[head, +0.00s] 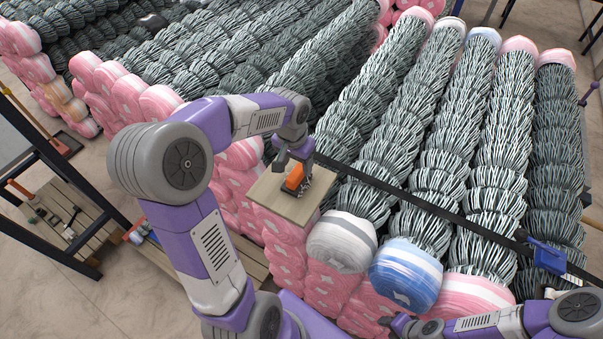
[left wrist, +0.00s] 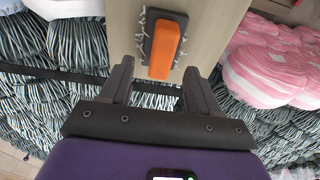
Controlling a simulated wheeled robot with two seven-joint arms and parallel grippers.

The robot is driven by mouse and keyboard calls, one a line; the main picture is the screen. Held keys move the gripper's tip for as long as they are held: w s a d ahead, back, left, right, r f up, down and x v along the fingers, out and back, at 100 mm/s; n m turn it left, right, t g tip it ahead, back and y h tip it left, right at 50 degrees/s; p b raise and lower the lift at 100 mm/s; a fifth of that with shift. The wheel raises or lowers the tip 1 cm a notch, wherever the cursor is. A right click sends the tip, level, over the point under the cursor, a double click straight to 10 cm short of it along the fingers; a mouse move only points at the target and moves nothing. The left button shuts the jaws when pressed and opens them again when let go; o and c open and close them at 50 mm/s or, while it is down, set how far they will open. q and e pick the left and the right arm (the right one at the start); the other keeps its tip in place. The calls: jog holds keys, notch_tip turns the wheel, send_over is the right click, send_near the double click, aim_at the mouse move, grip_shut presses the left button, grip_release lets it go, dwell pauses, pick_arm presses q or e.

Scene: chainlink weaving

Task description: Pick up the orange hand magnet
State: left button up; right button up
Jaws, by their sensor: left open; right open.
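The orange hand magnet (head: 294,177) rests on a small wooden board (head: 263,195) on top of the wrapped rolls. In the left wrist view the magnet (left wrist: 165,46) is an orange block with a dark base, with bits of wire along its sides. My left gripper (head: 292,158) is directly above and beside the magnet. In the left wrist view its two fingers (left wrist: 158,84) are spread apart, with the magnet's near end between and just beyond the tips. The fingers do not grip it. My right gripper (head: 393,322) is low at the bottom of the head view, away from the magnet.
Long rolls of wire mesh (head: 420,150) with pink, white and blue wrapped ends fill the area around the board. A dark strap (head: 430,203) crosses them. A blue tool (head: 546,256) lies at the right. A wooden pallet (head: 65,215) is at the left.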

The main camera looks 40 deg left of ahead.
aim_at(296, 172)
pick_arm(q)
notch_tip(296, 172, down, 6)
jog(key=shift+w+a+r, duration=0.15)
jog(key=shift+r, duration=0.1)
grip_shut()
dwell(0.3)
